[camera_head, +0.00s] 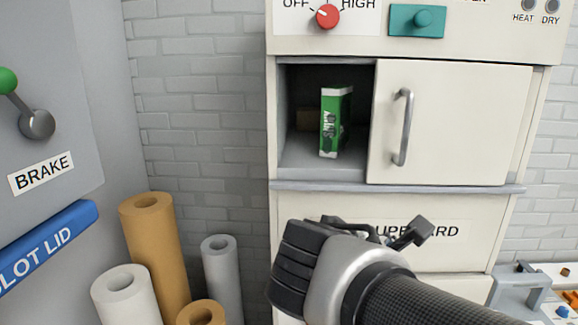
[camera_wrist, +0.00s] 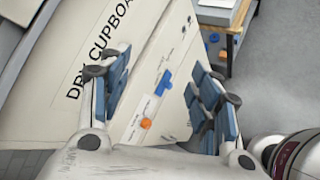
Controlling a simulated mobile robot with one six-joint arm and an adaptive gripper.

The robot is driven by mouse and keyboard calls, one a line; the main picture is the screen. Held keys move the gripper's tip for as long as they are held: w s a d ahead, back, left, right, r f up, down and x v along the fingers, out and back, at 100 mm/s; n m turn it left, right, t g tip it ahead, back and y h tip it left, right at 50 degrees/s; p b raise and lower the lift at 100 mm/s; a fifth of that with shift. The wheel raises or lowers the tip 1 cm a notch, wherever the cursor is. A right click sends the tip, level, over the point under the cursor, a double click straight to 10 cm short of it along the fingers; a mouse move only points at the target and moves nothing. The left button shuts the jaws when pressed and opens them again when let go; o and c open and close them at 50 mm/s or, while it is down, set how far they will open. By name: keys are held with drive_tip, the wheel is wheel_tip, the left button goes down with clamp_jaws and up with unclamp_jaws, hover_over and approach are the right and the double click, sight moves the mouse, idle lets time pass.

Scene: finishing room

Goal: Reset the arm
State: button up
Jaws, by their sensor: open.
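My gripper (camera_head: 372,232) is in front of the lower cabinet panel in the head view, with my forearm reaching in from the bottom right. In the wrist view my gripper (camera_wrist: 160,100) has its two blue-padded fingers spread apart. Nothing is between the pads; the cabinet front (camera_wrist: 150,45) with the lettering "DRY CUPBOA" shows behind them. In the head view my wrist and fingers hide part of the label on that panel.
The cupboard's sliding door (camera_head: 455,125) is at the right, leaving the left compartment open. A green box (camera_head: 335,122) stands upright inside. Above are a red knob (camera_head: 327,16) and a teal panel (camera_head: 405,19). Paper rolls (camera_head: 155,250), a brake lever (camera_head: 36,122) and a blue lid bar (camera_head: 45,245) are left.

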drive_tip(key=s+d+f+m+g+y+b, duration=0.35)
drive_tip(key=s+f+m, duration=0.4)
drive_tip(key=f, duration=0.45)
drive_tip(key=s+a+f+m+y+b, duration=0.4)
drive_tip(key=s+a+f+m+b, duration=0.2)
drive_tip(key=s+f+m, duration=0.3)
wheel_tip(320, 180, down, 2)
drive_tip(key=shift+f+m, duration=0.15)
drive_tip(key=shift+m, duration=0.7)
drive_tip(key=shift+y, duration=0.25)
